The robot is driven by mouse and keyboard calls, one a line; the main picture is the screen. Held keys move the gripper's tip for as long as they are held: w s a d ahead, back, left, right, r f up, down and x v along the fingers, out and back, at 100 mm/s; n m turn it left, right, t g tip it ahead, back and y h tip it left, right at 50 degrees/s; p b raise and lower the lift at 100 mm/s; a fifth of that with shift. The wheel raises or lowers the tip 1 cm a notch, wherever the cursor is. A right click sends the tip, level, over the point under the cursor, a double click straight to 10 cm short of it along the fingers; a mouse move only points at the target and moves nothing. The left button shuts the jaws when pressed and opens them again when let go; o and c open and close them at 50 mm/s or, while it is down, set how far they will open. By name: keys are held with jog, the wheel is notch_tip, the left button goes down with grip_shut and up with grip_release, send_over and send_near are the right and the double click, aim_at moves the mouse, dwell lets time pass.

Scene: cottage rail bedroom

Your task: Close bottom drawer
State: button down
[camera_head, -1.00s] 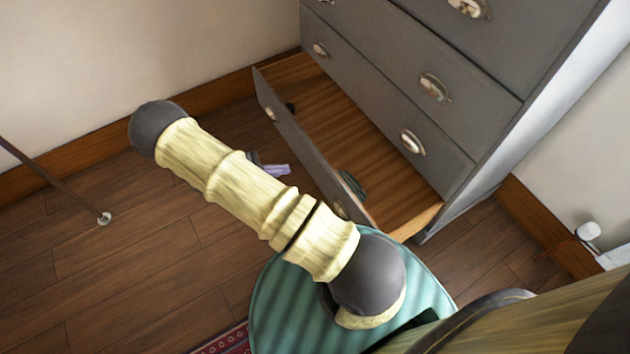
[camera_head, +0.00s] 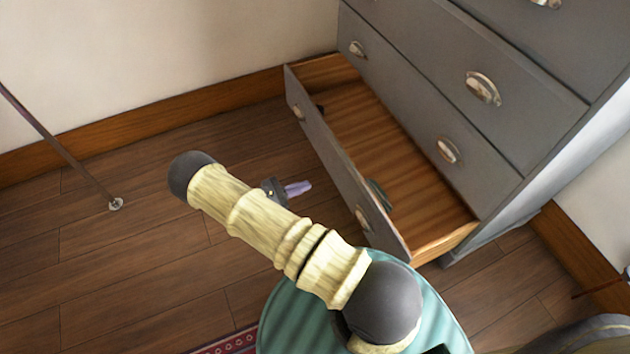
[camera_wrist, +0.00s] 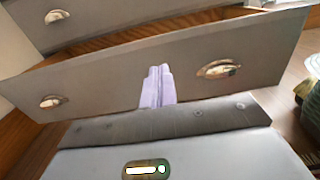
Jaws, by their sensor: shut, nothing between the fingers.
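The bottom drawer (camera_head: 335,160) of the grey dresser is pulled out, showing its bare wooden inside; a small dark item lies in it near each end. Its front, with two metal cup handles, also fills the middle of the wrist view (camera_wrist: 110,85). My gripper (camera_head: 300,187) is beside the outer face of the drawer front, partly hidden by my arm. In the wrist view its pale purple fingers (camera_wrist: 158,85) are together, empty, and overlap the drawer front between the two handles. I cannot tell whether they touch it.
The grey dresser (camera_head: 440,75) stands by the wall, its upper drawers shut. Bare wood floor (camera_head: 130,260) lies open to the left. A thin dark pole (camera_head: 60,145) meets the floor at left. A red patterned rug edge (camera_head: 235,345) shows at the bottom.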

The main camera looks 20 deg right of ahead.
aim_at(349, 169)
jog(key=d+b, duration=0.2)
jog(key=d, duration=0.4)
jog(key=d+b, duration=0.2)
jog(key=d, duration=0.4)
jog(key=shift+w+d+f+b, duration=0.15)
jog(key=shift+b, duration=0.25)
jog(key=shift+d, duration=0.3)
jog(key=shift+w, duration=0.1)
